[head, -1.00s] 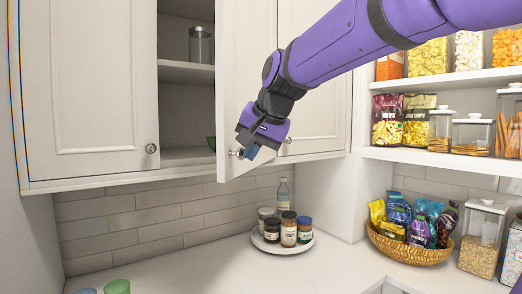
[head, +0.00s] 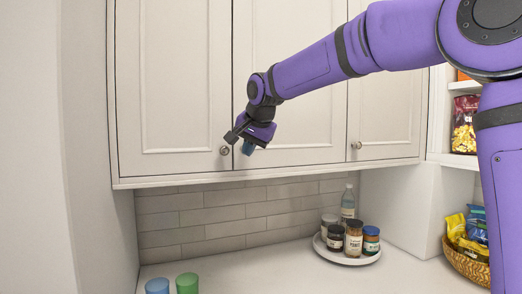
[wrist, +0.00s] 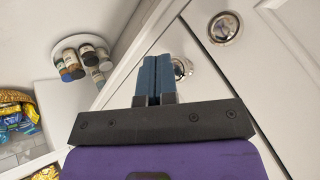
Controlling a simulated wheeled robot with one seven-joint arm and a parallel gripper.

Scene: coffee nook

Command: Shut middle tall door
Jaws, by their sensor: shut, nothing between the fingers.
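The middle tall door (head: 290,90) is a white panel door of the upper cabinet. It looks flush with its neighbours in the head view, with only a thin seam beside the left door (head: 170,80). My gripper (head: 247,148) is shut and empty, in front of the middle door's lower left corner. In the wrist view the blue fingertips (wrist: 153,62) are together beside the middle door's round knob (wrist: 182,68). The left door's knob (wrist: 225,28) is further up right. My gripper hides the middle knob in the head view. I cannot tell whether the fingers touch the door.
Below, a round white tray (head: 345,261) holds jars and a bottle on the counter (head: 240,275). Green (head: 187,283) and blue (head: 157,286) cups stand at the front left. A snack basket (head: 463,265) is at the right.

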